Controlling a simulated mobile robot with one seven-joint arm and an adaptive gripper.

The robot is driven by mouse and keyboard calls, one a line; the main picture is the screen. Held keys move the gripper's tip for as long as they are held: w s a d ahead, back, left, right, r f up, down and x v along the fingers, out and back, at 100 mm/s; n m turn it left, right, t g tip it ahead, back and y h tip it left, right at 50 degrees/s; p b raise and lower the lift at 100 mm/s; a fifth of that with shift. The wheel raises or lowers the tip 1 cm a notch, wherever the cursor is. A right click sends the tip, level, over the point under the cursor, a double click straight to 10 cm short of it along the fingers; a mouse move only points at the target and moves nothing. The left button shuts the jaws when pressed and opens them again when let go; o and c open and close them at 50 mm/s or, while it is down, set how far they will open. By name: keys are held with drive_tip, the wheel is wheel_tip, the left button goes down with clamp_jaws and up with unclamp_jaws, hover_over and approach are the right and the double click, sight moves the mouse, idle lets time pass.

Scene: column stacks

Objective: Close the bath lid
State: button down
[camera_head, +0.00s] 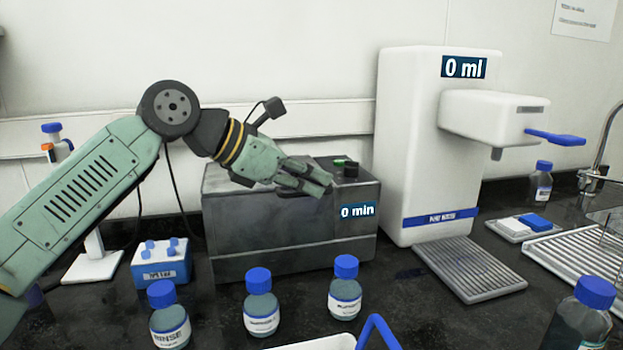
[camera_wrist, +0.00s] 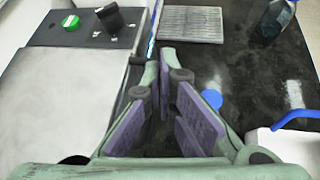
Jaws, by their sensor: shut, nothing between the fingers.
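The bath (camera_head: 290,238) is a dark grey box on the counter with a "0 min" display on its front. Its lid shows in the wrist view as a pale grey flat panel (camera_wrist: 55,95) that appears to lie level over the bath; no raised lid shows. In the head view my arm hides much of the top. My gripper (camera_head: 326,184) is shut and empty, by the bath's upper front edge, near the control panel end. In the wrist view its fingertips (camera_wrist: 163,65) are just beside that edge. I cannot tell whether they touch it.
A green button (camera_wrist: 71,22) and black knob (camera_wrist: 110,17) sit on the bath's top panel. A white dispenser (camera_head: 415,140) stands right of the bath, with a grey drip tray (camera_head: 470,268) before it. Several blue-capped bottles, including one in front (camera_head: 262,310), stand before the bath.

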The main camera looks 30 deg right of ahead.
wheel_tip(320, 180, up, 14)
drive_tip(key=s+p, duration=0.1)
drive_tip(key=s, duration=0.1)
drive_tip(key=shift+s+a, duration=0.3)
drive_tip(key=shift+f, duration=0.1)
